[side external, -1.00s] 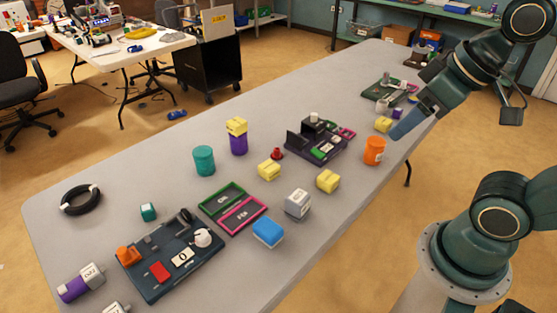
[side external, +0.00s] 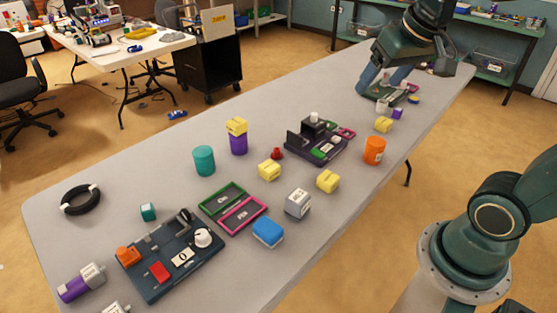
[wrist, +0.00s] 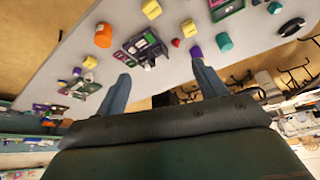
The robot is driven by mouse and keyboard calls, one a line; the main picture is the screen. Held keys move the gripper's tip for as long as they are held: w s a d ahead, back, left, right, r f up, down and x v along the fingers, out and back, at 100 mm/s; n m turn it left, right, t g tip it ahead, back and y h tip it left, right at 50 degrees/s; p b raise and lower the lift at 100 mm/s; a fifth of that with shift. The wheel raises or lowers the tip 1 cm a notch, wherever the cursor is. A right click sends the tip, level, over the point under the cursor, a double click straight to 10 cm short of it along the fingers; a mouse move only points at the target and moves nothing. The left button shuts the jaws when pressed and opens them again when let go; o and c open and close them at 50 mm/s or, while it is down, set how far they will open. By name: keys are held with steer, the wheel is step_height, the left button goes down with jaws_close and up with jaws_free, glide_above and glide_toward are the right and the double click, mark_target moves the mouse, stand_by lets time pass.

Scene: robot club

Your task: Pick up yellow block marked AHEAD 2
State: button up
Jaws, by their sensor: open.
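Several yellow blocks are on the long grey table in the side view. One (side external: 269,170) lies mid-table, one (side external: 328,181) lies nearer the front edge, one (side external: 384,124) lies toward the far end, and one (side external: 237,126) sits on top of a purple cylinder (side external: 238,145). Their markings are too small to read, so I cannot tell which says AHEAD 2. My gripper (side external: 381,84) is open and empty, above the far end of the table, apart from the blocks. In the wrist view its spread fingers (wrist: 161,70) hold nothing, and yellow blocks (wrist: 151,9) show beyond them.
An orange cylinder (side external: 374,151) stands near the front edge. A dark purple fixture (side external: 304,143), green and pink trays (side external: 264,204), a blue-topped block (side external: 268,232), a grey block (side external: 298,204) and a teal cylinder (side external: 204,161) occupy the middle. The table's back-left stretch is mostly bare.

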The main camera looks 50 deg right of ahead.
steer(key=w+d+f+m+g+h, duration=0.1)
steer(key=w+d+m, duration=0.3)
steer(key=w+d, duration=0.4)
steer(key=m+g+h, duration=0.2)
steer(key=m+g, duration=0.2)
steer(key=m, duration=0.6)
glide_above(384, 120)
steer(key=a, duration=0.5)
step_height(384, 120, down, 21)
steer(key=shift+x, duration=4.4)
steer(key=shift+s+a+f, duration=0.1)
steer(key=shift+s+a, duration=0.05)
steer(key=shift+x, duration=2.6)
